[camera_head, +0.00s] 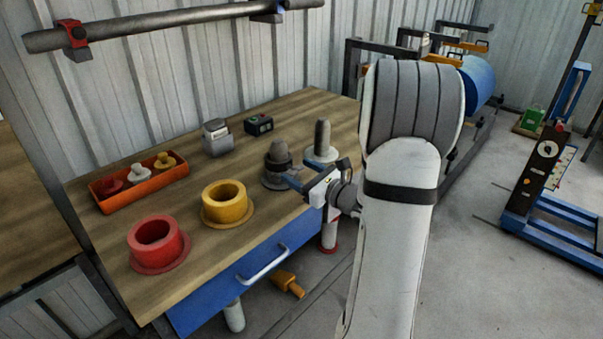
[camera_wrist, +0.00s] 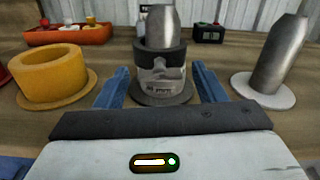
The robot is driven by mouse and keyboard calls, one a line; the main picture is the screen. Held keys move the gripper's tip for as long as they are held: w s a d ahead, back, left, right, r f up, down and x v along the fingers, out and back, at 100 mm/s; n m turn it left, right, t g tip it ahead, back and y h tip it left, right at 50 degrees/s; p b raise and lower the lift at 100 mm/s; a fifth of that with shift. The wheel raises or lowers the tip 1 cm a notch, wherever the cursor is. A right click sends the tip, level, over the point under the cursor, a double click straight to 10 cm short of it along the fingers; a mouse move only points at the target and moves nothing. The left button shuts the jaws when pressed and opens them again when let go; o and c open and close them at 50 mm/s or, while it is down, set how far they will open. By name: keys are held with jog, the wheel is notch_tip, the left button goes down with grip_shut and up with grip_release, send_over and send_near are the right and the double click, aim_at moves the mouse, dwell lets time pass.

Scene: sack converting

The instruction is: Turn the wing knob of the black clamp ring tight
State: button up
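The black clamp ring (camera_head: 278,158) sits around a grey, round-topped post on the workbench. In the wrist view the black ring (camera_wrist: 147,52) is ahead of my gripper, above a dark round flange. A pale grey, irregular piece (camera_wrist: 162,74) on its near side looks like the wing knob; its exact shape and tightness are unclear. My gripper (camera_wrist: 160,78) is open, with one blue finger at each side of this piece and visible gaps. In the head view my gripper (camera_head: 312,175) is at the bench's right edge, facing the ring; the knob cannot be made out there.
A white-flanged grey post (camera_head: 322,143) stands close right of the clamp ring. A yellow flanged ring (camera_head: 227,204) and a red one (camera_head: 158,245) are on the left. An orange tray (camera_head: 140,183) of small knobs, a grey device (camera_head: 217,139) and a dark box (camera_head: 259,124) stand behind.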

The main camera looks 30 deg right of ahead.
jog(key=c, duration=0.9)
jog(key=shift+c, duration=0.2)
